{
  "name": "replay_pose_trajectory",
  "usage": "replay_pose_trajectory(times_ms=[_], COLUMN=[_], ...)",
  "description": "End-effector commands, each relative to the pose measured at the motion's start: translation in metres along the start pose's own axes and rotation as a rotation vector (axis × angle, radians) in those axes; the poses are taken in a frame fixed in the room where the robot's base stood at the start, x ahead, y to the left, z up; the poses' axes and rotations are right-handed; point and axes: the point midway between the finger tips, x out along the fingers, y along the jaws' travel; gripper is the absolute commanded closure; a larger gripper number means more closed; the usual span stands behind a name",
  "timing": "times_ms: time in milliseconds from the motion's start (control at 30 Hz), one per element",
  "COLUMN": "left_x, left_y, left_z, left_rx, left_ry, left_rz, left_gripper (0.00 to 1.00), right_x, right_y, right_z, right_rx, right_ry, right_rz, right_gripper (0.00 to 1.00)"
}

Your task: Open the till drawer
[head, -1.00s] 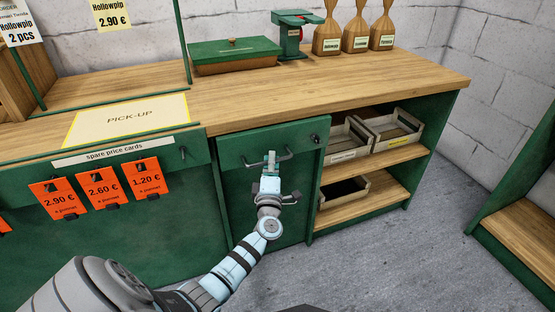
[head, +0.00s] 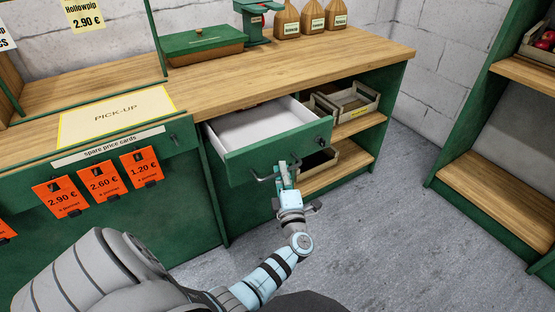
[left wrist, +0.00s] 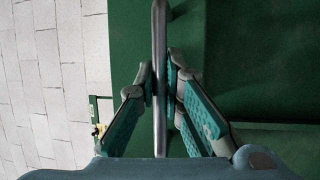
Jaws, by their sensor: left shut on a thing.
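The till drawer (head: 278,147) is a green-fronted drawer under the wooden counter in the head view. It stands pulled out, and its white inside (head: 257,127) shows empty. A metal bar handle (head: 265,179) is on its front, and a dark round knob sits at the front's upper right. My left gripper (head: 286,172) is shut on the handle. In the left wrist view the handle bar (left wrist: 159,50) runs between the two teal-padded fingers (left wrist: 161,90). My right gripper is not in view.
The wooden counter (head: 330,62) holds a green-lidded box (head: 203,44), a green device (head: 256,20) and several brown bags. Crates (head: 350,103) sit on shelves right of the drawer. Orange price cards (head: 104,183) hang at the left. Grey floor (head: 390,220) is free at the right.

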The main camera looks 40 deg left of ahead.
Motion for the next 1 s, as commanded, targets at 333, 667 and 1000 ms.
replay_pose_trajectory(times_ms=[333, 667, 1000], left_x=[-0.0142, -0.014, -0.013], left_y=[0.0009, 0.0008, 0.0029], left_z=[0.0078, 0.0086, 0.0081], left_rx=[-0.001, -0.001, -0.002], left_ry=[-0.003, -0.006, -0.005], left_rz=[-0.002, -0.003, -0.001], left_gripper=[1.0, 0.75, 0.7], right_x=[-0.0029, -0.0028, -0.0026], right_y=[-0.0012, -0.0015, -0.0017], right_z=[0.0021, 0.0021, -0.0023], right_rx=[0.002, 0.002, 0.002], right_ry=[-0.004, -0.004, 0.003], right_rz=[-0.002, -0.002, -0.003], right_gripper=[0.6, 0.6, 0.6])
